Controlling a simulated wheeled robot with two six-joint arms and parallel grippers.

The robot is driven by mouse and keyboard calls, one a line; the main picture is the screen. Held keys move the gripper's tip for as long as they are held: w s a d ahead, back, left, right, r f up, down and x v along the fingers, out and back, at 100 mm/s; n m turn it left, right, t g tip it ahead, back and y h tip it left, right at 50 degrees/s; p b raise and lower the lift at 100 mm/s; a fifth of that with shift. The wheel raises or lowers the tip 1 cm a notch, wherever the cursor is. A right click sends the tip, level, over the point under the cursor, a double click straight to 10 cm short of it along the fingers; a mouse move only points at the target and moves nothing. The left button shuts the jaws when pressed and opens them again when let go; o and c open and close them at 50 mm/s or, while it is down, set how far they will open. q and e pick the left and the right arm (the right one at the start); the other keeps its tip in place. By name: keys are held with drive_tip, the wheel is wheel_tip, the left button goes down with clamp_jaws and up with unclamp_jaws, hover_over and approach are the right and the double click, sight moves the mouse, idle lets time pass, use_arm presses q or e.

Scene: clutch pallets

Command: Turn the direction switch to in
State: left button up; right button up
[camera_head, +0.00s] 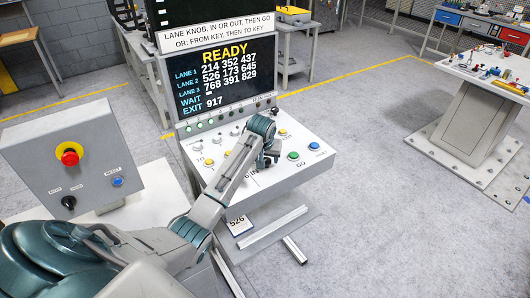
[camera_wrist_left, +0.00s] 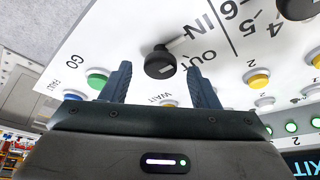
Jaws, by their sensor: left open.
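The direction switch is a black knob (camera_wrist_left: 160,64) on the sloped white panel, beside the printed words IN and OUT in the left wrist view. I cannot tell for sure which word it points at. My left gripper (camera_wrist_left: 159,70) is open, with one dark finger on each side of the knob; contact is not clear. In the head view my left gripper (camera_head: 271,155) is over the right half of the panel (camera_head: 313,165), and my arm hides much of the switch area. My right gripper is not in view.
A green GO button (camera_head: 293,155) and a blue button (camera_head: 314,146) sit right of the gripper. A yellow button (camera_wrist_left: 258,78) is near the fingers. The screen (camera_head: 225,78) reads READY. A grey box with a red stop button (camera_head: 70,156) stands left.

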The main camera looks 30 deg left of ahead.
use_arm(q)
drive_tip(key=b+v, duration=0.3)
drive_tip(key=v, duration=0.7)
drive_tip(key=shift+f, duration=0.1)
